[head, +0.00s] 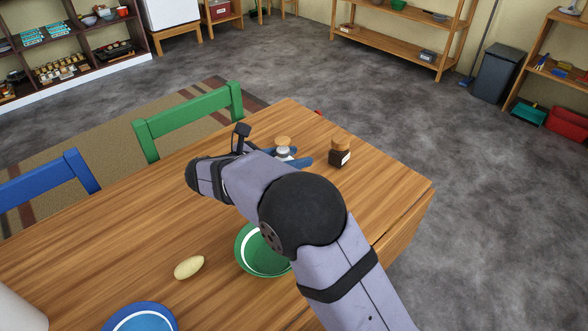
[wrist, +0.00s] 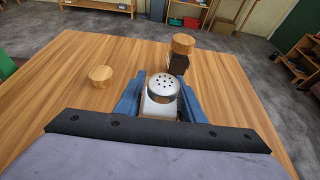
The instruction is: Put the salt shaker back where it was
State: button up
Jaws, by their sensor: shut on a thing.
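The salt shaker, with a holed metal cap (wrist: 163,84) and a pale body, is between the two blue fingers of my gripper (wrist: 160,100) in the wrist view. My gripper is shut on it. In the head view, my gripper (head: 287,157) is near the table's far end, and a small part of the salt shaker (head: 283,153) shows between the fingers. Its lower part is hidden, so I cannot tell whether it touches the table.
A dark jar with a wooden lid (head: 340,152) stands just right of my gripper. A round wooden piece (wrist: 100,76) is left of the shaker. A green bowl (head: 262,252), a pale oval thing (head: 189,267) and a blue dish (head: 140,318) are on the wooden table (head: 100,250).

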jog(key=shift+f, duration=1.85)
jog(key=shift+f, duration=0.15)
jog(key=o, duration=1.1)
jog(key=shift+o, duration=0.2)
jog(key=shift+r, duration=0.2)
jog(key=v, duration=1.2)
jog(key=shift+f, duration=0.1)
